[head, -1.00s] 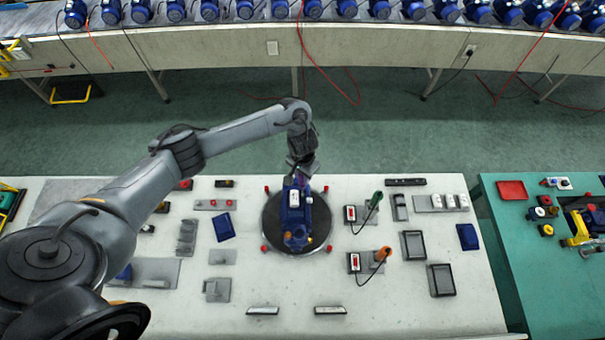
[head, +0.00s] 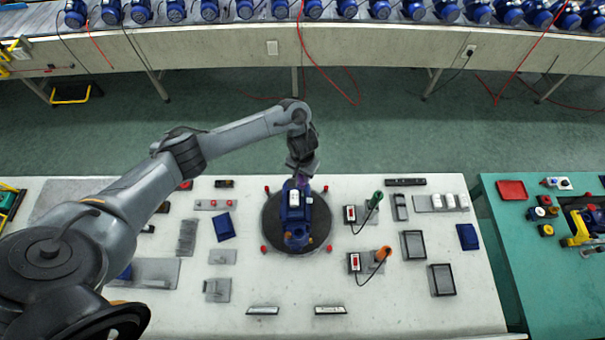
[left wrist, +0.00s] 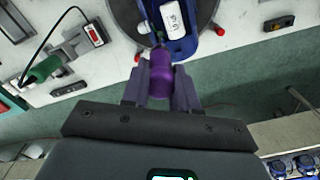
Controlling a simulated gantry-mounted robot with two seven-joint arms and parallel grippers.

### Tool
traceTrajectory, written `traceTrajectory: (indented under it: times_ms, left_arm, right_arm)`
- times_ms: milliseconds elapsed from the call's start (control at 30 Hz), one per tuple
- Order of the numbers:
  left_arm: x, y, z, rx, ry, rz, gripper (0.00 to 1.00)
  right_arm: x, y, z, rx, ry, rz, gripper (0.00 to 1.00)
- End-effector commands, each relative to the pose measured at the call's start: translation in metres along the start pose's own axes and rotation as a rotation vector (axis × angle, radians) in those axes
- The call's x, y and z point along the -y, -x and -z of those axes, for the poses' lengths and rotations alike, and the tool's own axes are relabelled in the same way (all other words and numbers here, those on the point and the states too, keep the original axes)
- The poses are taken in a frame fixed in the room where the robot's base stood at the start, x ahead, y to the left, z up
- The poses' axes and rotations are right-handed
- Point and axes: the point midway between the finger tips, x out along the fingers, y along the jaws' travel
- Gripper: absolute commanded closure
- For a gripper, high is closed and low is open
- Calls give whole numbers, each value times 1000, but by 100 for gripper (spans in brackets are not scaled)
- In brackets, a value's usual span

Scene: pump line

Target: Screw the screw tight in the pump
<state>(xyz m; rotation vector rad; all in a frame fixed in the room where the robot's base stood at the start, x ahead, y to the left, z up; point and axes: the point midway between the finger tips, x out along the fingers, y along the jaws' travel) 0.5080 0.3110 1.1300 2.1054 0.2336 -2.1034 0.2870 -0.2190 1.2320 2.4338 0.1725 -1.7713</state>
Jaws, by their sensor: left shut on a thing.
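The blue pump (head: 296,213) with a white box on top stands on a dark round turntable (head: 271,232) in the middle of the white table. My left gripper (head: 300,179) is at the pump's far end. The piece's far end meets the edge of the blue pump (left wrist: 181,48). Its thread and the hole are hidden, so how deep it sits cannot be told. My right gripper is out of view.
Red pegs (head: 264,249) stand around the turntable. To its right are a green-handled tool (head: 376,199), an orange-handled tool (head: 383,253) and dark trays (head: 413,245). Grey holders (head: 222,257) lie to the left. The front middle of the table is mostly clear.

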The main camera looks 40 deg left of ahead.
Motion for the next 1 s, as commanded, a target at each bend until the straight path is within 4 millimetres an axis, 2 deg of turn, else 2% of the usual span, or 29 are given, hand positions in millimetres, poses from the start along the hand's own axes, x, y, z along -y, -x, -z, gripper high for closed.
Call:
traceTrajectory:
  times_ms: [567,900,1000]
  left_arm:
    - [0,-6,0,0,-15,0,100]
    - [0,-6,0,0,-343,0,100]
    - [0,-6,0,0,-393,0,100]
  right_arm:
    - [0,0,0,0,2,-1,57]
    - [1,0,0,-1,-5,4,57]
    - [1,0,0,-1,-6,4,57]
